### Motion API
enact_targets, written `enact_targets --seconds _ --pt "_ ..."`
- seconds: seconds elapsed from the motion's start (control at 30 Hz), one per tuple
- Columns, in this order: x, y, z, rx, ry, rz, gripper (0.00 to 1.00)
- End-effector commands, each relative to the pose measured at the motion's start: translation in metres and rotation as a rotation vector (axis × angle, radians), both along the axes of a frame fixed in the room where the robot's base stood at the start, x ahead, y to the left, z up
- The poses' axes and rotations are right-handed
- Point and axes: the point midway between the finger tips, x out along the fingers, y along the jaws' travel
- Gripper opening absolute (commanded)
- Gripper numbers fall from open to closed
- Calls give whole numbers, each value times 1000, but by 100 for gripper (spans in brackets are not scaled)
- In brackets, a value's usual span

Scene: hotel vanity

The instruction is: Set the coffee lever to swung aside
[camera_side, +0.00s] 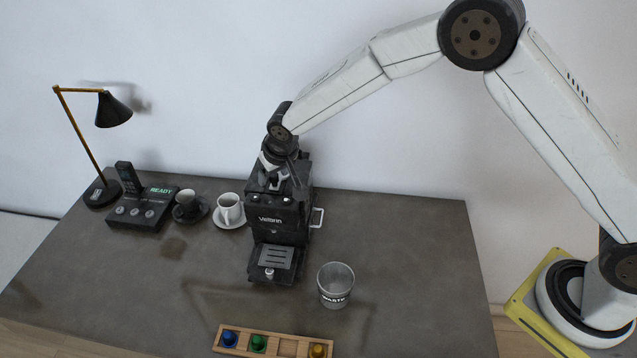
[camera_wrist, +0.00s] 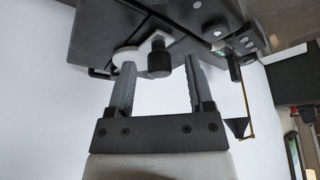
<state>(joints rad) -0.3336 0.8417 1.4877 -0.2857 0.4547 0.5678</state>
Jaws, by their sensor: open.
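The black coffee machine (camera_side: 278,215) stands upright near the back middle of the table, with its top under my gripper (camera_side: 280,178). In the wrist view the machine's dark body (camera_wrist: 135,28) fills the top. A dark round knob on a short pale arm, which looks like the coffee lever (camera_wrist: 158,62), shows there. My gripper (camera_wrist: 159,75) is open, with one finger on each side of the knob and visible gaps. I cannot tell how deep the knob sits between the fingers. In the side view my gripper covers most of the machine's top, so the lever is not clear.
A metal waste bin (camera_side: 336,286) stands right of the machine's front. A wooden capsule tray (camera_side: 273,343) lies at the front edge. The right tabletop is clear.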

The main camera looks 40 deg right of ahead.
Motion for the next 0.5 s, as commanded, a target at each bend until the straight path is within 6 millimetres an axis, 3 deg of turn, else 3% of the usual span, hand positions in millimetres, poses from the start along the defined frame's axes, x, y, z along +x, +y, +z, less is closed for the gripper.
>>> enact_targets --seconds 0.07,0.27,0.5 --pt "0 0 0 0 0 0 64" --pt "0 0 0 0 0 0 1" --pt "0 0 0 0 0 0 0"
